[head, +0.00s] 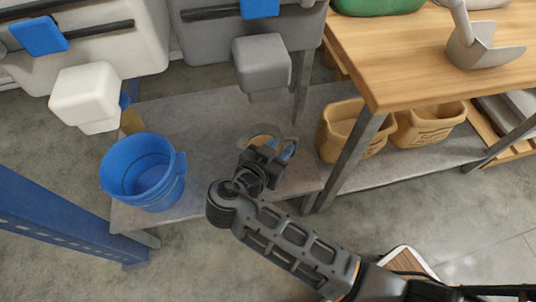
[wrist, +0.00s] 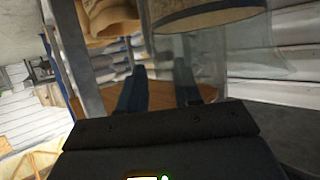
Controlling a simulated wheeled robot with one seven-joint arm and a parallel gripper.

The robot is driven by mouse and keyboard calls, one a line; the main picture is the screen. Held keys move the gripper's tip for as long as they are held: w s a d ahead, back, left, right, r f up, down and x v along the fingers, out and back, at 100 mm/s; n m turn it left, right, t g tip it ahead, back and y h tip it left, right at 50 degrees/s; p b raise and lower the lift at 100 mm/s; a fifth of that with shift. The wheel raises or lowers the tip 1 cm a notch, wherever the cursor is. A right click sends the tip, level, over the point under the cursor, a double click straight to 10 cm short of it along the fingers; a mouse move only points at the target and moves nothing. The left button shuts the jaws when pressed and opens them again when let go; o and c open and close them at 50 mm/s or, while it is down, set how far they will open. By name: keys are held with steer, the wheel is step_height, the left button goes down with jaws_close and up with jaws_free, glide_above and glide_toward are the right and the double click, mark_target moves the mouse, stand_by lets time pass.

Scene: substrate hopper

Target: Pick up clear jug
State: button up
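The clear jug (head: 268,131) stands on the grey low shelf, largely hidden behind my gripper in the head view. In the wrist view its see-through wall (wrist: 208,55) fills the upper middle, with a tan round area near the top. My gripper (head: 279,146) is right at the jug's near side. In the wrist view the two dark fingers of my gripper (wrist: 160,85) are spread with a gap between them. The right finger overlaps the clear wall; I cannot tell whether it touches. Nothing is clearly held between the fingers.
A blue bucket (head: 143,172) stands left on the low shelf (head: 200,130). Tan bins (head: 345,128) stand right, beyond a table leg (head: 347,160). Grey (head: 262,62) and white (head: 85,95) hopper spouts hang above. A wooden table (head: 400,50) holds a scoop (head: 470,45).

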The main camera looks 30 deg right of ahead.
steer(key=c, duration=0.6)
jaws_close()
steer(key=shift+s+f, duration=0.1)
stand_by(0.6)
